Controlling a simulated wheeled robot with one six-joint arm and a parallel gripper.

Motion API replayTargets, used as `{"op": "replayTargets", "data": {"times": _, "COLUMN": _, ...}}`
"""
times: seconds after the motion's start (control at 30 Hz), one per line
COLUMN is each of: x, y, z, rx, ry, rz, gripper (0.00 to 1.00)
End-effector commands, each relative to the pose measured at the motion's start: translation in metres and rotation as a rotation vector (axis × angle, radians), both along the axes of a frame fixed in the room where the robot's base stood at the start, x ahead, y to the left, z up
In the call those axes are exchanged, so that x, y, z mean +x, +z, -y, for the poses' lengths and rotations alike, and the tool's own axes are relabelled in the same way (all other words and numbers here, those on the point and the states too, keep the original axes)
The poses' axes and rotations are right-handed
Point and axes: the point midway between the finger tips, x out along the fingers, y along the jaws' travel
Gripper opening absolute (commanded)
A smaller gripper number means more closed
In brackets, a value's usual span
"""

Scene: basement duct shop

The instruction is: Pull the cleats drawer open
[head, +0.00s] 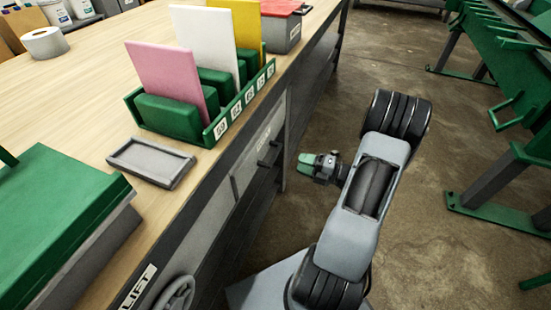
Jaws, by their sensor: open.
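The drawer front (243,172) is a grey panel in the side of the workbench, below the tabletop edge. It looks closed, flush with the bench side. A small label on it is too dim and slanted to read with certainty. A dark bar handle (269,152) stands out from the panel on its right. My gripper (303,164), with green fingertips, is open and hangs over the floor just right of the handle. It points left toward the bench, with a visible gap between fingertips and handle. The jaws hold nothing that I can see.
On the bench (85,75) stand a green card rack (180,122), a grey tray (152,162) and a green-topped box (55,215). A handwheel (176,294) juts out at the lower front. Green metal stands (500,165) are at right. The floor between is clear.

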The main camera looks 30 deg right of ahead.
Motion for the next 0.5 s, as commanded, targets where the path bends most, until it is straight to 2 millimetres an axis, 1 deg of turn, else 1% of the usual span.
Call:
{"op": "replayTargets", "data": {"times": 0.03, "x": 0.008, "y": -0.003, "z": -0.009, "rx": -0.001, "ry": 0.007, "rz": 0.001, "gripper": 0.4}}
{"op": "replayTargets", "data": {"times": 0.23, "x": 0.036, "y": -0.003, "z": -0.035, "rx": -0.003, "ry": 0.008, "rz": 0.001, "gripper": 0.4}}
{"op": "replayTargets", "data": {"times": 0.4, "x": 0.055, "y": -0.002, "z": -0.053, "rx": -0.004, "ry": 0.006, "rz": 0.003, "gripper": 0.4}}
{"op": "replayTargets", "data": {"times": 0.5, "x": 0.064, "y": -0.002, "z": -0.06, "rx": -0.004, "ry": 0.006, "rz": 0.002, "gripper": 0.4}}
